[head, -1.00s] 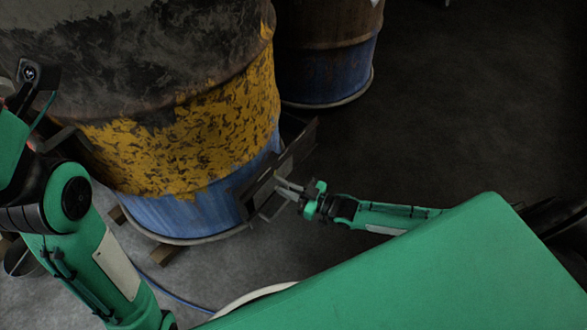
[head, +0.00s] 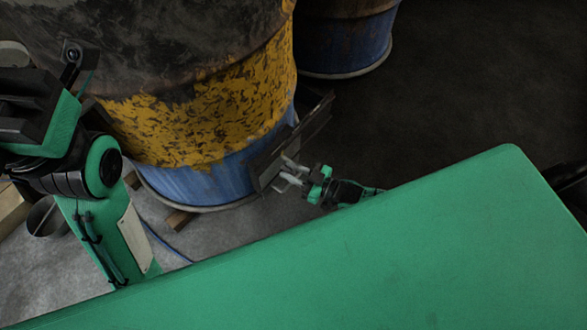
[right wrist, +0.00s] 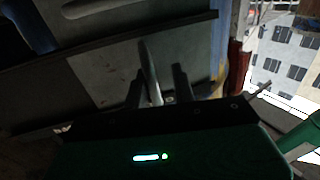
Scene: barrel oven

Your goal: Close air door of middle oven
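The barrel oven (head: 190,130), black, yellow and blue, stands at the left-centre of the head view. Its grey metal air door (head: 262,170) sits low on the right side, with a dark frame. My right gripper (head: 290,175) is at the door's front. In the right wrist view its two dark fingers (right wrist: 160,88) are apart, with a light metal handle (right wrist: 148,65) between them. Gaps show beside the handle; whether either finger touches it cannot be told. My left arm is at the left of the head view, its fingertips not visible.
Another barrel (head: 345,38) with a blue lower part stands behind to the right. Wooden blocks (head: 180,219) lie under the oven, and a blue cable (head: 165,243) runs on the floor.

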